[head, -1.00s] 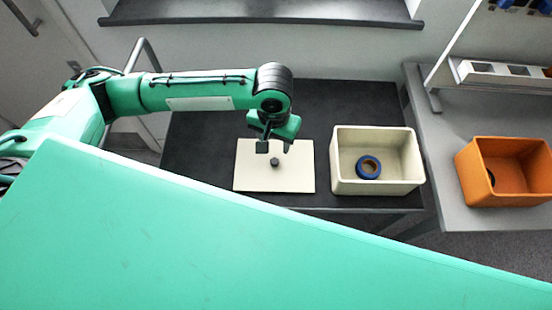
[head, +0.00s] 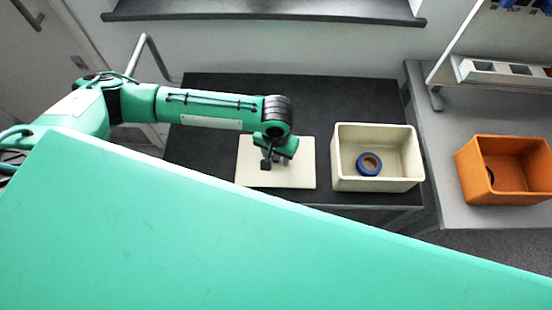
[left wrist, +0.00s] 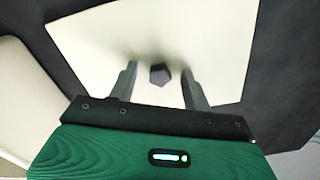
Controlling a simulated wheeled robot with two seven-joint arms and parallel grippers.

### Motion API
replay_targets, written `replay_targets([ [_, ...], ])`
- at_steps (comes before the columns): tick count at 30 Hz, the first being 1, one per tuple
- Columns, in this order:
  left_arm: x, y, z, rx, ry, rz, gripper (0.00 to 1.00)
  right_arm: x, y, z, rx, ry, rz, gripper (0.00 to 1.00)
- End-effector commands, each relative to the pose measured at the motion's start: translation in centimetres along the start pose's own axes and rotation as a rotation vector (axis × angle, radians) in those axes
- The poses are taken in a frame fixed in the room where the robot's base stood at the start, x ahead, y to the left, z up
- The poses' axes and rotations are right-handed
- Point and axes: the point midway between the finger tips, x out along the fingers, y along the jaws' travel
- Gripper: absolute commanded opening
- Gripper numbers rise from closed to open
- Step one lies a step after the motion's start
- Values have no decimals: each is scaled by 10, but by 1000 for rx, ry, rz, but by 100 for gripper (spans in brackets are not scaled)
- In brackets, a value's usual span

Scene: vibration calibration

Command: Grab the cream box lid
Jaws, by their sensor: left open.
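The cream box lid (head: 300,174) lies flat on the dark table, left of the cream box. In the left wrist view the lid (left wrist: 160,35) fills the middle, with its dark knob (left wrist: 159,74) near the centre. My left gripper (head: 273,162) is over the lid and hides the knob in the head view. In the left wrist view its fingers (left wrist: 158,82) are open, one on each side of the knob, with gaps between. I cannot tell how high the fingertips are above the lid. My right gripper is not in view.
The open cream box (head: 378,184) stands right of the lid with a blue ring (head: 369,164) inside. An orange box (head: 503,181) stands on the grey bench (head: 440,150) at right. The dark table (head: 340,98) is clear behind the lid.

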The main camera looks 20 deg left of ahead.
Motion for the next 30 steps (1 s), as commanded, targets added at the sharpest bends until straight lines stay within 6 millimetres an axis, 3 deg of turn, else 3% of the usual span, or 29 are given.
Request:
replay_targets([
  [2, 0, 0, 0, 0, 0, 0, 45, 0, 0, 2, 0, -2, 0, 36],
  [9, 0, 0, 0, 0, 0, 0, 0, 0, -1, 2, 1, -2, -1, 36],
  [22, -10, 0, -1, -1, 2, 0, 0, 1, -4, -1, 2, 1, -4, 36],
  [26, -28, 0, -1, 0, 3, 1, 0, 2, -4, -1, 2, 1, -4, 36],
  [30, -61, 0, -1, 1, 4, 2, 0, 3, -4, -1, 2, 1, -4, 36],
])
